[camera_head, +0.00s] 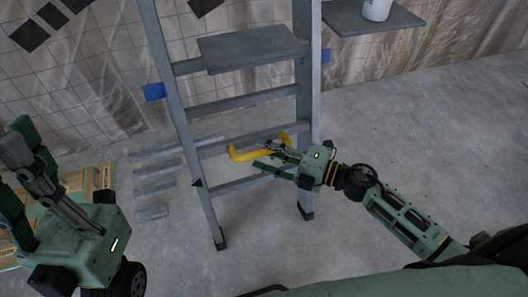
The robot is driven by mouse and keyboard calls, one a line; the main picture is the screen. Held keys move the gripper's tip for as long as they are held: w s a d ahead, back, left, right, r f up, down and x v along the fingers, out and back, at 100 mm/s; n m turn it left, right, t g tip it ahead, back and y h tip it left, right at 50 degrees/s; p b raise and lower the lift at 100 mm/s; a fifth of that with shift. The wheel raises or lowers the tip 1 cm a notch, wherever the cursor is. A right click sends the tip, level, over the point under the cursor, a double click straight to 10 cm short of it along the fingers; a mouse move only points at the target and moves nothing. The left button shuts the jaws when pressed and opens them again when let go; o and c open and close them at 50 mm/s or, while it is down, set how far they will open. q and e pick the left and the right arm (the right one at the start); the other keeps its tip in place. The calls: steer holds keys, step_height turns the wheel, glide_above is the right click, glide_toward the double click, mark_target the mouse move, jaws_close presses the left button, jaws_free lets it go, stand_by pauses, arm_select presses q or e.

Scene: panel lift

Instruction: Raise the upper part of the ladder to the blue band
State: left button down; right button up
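The grey ladder (174,110) stands upright in the middle, with flat rungs and a wide step (250,48) near the top. Blue bands show on its left rail (154,92) and right rail (325,56). A yellow handle (242,156) with bent ends sits in front of a lower rung. My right gripper (262,155) is at the handle, its fingers parted, one above and one below the bar; contact cannot be told. My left gripper (12,172) is at the left edge, open and empty, far from the ladder.
A cardboard box (98,181) lies on the floor at left, partly behind my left gripper. Several grey slats (155,186) lie behind the ladder. A grey shelf (350,22) holds a white bucket (377,9) at the top right. The concrete floor at right is clear.

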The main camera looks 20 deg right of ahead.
steer(key=shift+w+a, duration=0.35)
steer(key=shift+a, duration=0.1)
jaws_close()
stand_by(0.4)
